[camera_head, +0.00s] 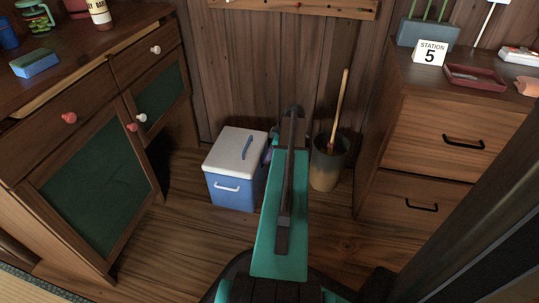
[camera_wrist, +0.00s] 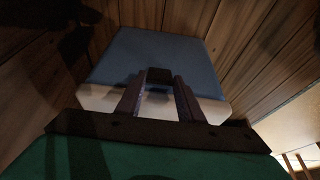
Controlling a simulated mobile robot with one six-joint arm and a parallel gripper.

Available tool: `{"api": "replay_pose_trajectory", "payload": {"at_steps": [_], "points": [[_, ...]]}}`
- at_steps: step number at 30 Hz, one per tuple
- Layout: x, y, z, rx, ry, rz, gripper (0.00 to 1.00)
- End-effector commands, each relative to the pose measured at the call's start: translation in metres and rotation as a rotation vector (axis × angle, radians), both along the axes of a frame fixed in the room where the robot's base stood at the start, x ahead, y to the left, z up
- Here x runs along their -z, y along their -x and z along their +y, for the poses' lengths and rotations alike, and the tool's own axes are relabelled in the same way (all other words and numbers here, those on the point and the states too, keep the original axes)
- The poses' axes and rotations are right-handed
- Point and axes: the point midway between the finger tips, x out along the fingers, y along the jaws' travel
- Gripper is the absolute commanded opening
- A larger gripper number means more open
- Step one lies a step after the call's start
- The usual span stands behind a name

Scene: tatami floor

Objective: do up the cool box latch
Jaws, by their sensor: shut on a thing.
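The cool box (camera_head: 232,183) stands on the floor by the back wall, with a blue body and a white lid (camera_head: 240,147) that looks down. A white handle (camera_head: 227,188) is on its front. My gripper is at the box's right side, its fingertips mostly hidden behind my arm in the head view. In the wrist view my gripper (camera_wrist: 160,90) is against the box's side, with the blue wall (camera_wrist: 155,48) beyond. Its fingers are shut on a small dark piece, the latch (camera_wrist: 159,74), at the lid's edge. Whether it is fastened I cannot tell.
A bin (camera_head: 327,168) with a wooden-handled tool stands just right of my arm. A dark wooden cabinet (camera_head: 92,195) is at the left and a drawer unit (camera_head: 440,140) at the right. Wooden floor (camera_head: 185,235) is free in front of the box.

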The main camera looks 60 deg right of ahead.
Motion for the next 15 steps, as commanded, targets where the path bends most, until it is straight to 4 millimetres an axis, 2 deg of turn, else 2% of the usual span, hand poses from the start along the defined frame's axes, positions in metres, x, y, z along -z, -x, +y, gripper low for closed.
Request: {"api": "replay_pose_trajectory", "payload": {"at_steps": [15], "points": [[-0.0042, -0.0098, 0.0031, -0.001, 0.039, 0.123, 0.12]]}}
